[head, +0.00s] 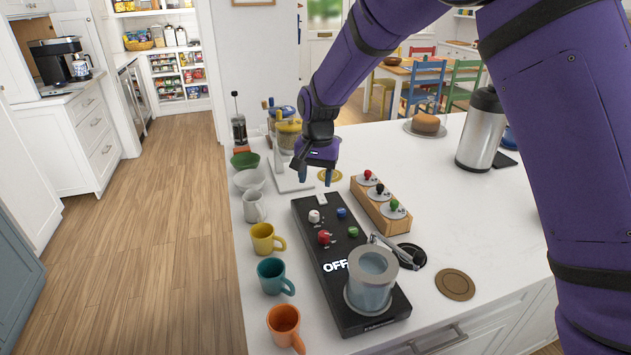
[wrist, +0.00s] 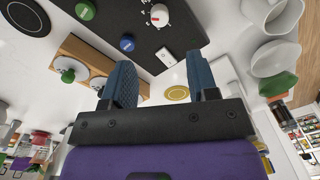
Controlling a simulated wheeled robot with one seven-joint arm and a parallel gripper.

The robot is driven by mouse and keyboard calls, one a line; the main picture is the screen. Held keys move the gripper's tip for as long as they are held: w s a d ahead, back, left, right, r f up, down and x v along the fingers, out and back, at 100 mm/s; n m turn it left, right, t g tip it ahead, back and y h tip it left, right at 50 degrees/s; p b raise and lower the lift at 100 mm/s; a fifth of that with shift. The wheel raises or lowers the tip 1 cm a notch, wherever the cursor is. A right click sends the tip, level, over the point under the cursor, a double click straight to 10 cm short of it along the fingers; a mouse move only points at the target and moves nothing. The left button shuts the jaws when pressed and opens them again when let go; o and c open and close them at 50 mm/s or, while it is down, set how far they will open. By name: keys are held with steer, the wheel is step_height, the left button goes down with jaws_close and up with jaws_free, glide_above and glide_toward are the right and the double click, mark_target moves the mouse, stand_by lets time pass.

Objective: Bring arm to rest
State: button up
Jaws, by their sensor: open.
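My gripper (head: 318,179) is open and empty, above the counter near the far end of the black control panel (head: 345,285). In the wrist view its two blue fingers (wrist: 160,80) stand apart with nothing between them. My purple arm reaches in from the upper right of the head view. The panel carries white, blue, red and green knobs, the word OFF, and a grey metal cup (head: 372,280) at its near end. In the wrist view the white knob (wrist: 159,15) and blue knob (wrist: 127,43) lie beyond the fingers.
Mugs in white, yellow (head: 264,239), teal (head: 273,276) and orange (head: 284,325) line the counter's left edge. A wooden block (head: 379,205) with coloured-knob lids stands right of the panel. A metal flask (head: 483,132) and a cake (head: 425,123) stand farther right. Open white counter lies between.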

steer(key=s+d+r+n+t, duration=0.1)
steer(key=s+d+r, duration=0.5)
steer(key=d+r, duration=0.3)
steer(key=s+d+r+t, duration=0.1)
steer(key=s+d+r, duration=0.5)
steer(key=d+r, duration=0.25)
steer(key=s+d+r+n+t, duration=0.1)
steer(key=s+d, duration=0.4)
steer(key=s, duration=0.6)
steer(key=s+d+r+t, duration=0.2)
steer(key=s+d, duration=0.4)
steer(key=s, duration=0.5)
steer(key=shift+s+r+n, duration=0.25)
steer(key=shift+r+n, duration=0.15)
steer(key=shift+r, duration=0.05)
